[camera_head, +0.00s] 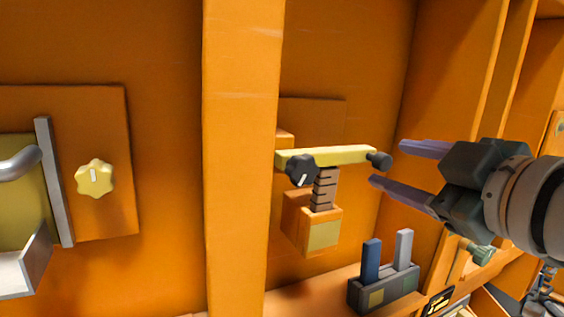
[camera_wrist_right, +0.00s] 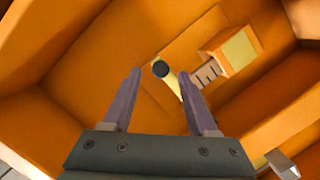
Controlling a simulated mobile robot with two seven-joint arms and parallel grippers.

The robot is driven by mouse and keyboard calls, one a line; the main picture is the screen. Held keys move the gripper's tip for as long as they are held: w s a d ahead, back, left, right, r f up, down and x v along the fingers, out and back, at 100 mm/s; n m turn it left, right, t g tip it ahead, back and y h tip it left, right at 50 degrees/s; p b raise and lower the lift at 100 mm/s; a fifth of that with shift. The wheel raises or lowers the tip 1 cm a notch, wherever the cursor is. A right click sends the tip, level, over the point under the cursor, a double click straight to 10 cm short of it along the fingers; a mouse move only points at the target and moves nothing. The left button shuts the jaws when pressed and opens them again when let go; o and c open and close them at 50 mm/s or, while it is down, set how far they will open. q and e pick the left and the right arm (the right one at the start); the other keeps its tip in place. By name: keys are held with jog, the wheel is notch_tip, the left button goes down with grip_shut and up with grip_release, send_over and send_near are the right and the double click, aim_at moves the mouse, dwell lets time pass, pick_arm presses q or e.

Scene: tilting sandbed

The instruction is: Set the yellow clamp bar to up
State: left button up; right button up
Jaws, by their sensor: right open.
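The yellow clamp bar (camera_head: 335,156) lies near level in the head view. It has a black knob (camera_head: 301,170) near its left end and a dark round tip (camera_head: 379,160) at its right end. A brown ribbed post (camera_head: 324,189) stands below it on an orange block with a yellow patch (camera_head: 323,235). My right gripper (camera_head: 388,163) is open, with its purple fingers just right of the dark tip. In the right wrist view the bar (camera_wrist_right: 172,82) and its tip (camera_wrist_right: 160,69) show ahead, between the fingers (camera_wrist_right: 165,85) in the picture, with nothing gripped. My left gripper is not in view.
An orange upright (camera_head: 240,160) stands left of the bar. Below right is a dark block (camera_head: 384,288) with a blue and a grey lever. At left are a yellow star knob (camera_head: 95,178) and a grey handle (camera_head: 20,163). Orange walls enclose the recess.

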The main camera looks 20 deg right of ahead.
aim_at(386, 162)
jog(key=shift+w+d, duration=0.2)
jog(key=shift+w, duration=1.9)
jog(key=shift+c, duration=0.3)
grip_shut()
